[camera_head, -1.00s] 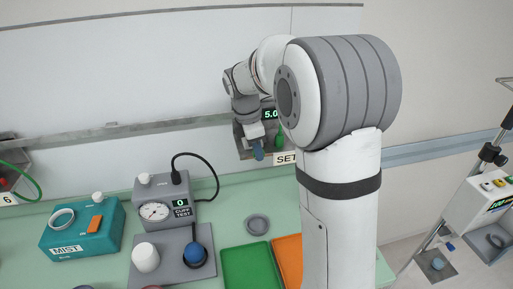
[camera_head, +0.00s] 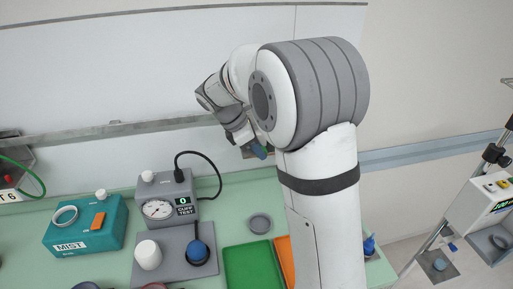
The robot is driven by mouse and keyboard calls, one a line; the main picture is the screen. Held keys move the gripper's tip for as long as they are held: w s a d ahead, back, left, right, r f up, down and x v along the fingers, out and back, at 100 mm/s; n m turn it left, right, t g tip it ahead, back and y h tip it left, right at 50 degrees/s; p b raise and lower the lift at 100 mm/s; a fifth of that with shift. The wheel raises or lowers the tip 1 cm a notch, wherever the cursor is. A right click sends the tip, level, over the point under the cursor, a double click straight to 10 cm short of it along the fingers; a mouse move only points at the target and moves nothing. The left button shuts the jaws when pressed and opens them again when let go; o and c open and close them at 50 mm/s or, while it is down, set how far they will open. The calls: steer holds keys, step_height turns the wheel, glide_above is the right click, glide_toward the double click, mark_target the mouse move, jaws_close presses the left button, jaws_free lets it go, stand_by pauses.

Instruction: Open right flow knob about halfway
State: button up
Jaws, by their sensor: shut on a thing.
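My gripper (camera_head: 257,151) is at the wall unit in the back centre. My gripper appears shut on this knob, but the contact is small and partly covered. My upper arm hides most of the wall unit, including its display and label, so how far the knob is turned cannot be read.
A grey cuff tester (camera_head: 165,198) reading 0, a teal MIST box (camera_head: 85,240) and a green tray (camera_head: 250,268) stand on the counter. A second wall unit with a green hose (camera_head: 30,172) is at the far left. A wheeled stand (camera_head: 485,208) is at the right.

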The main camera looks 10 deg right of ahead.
steer(key=shift+s+f, duration=0.2)
steer(key=o, duration=0.9)
steer(key=shift+s+r, duration=0.1)
steer(key=shift+r, duration=0.05)
steer(key=shift+c, duration=0.2)
steer(key=shift+a+r, duration=0.25)
steer(key=shift+r, duration=0.2)
steer(key=b+v, duration=0.1)
steer(key=v, duration=0.5)
steer(key=shift+a+r, duration=0.15)
steer(key=shift+r, duration=0.2)
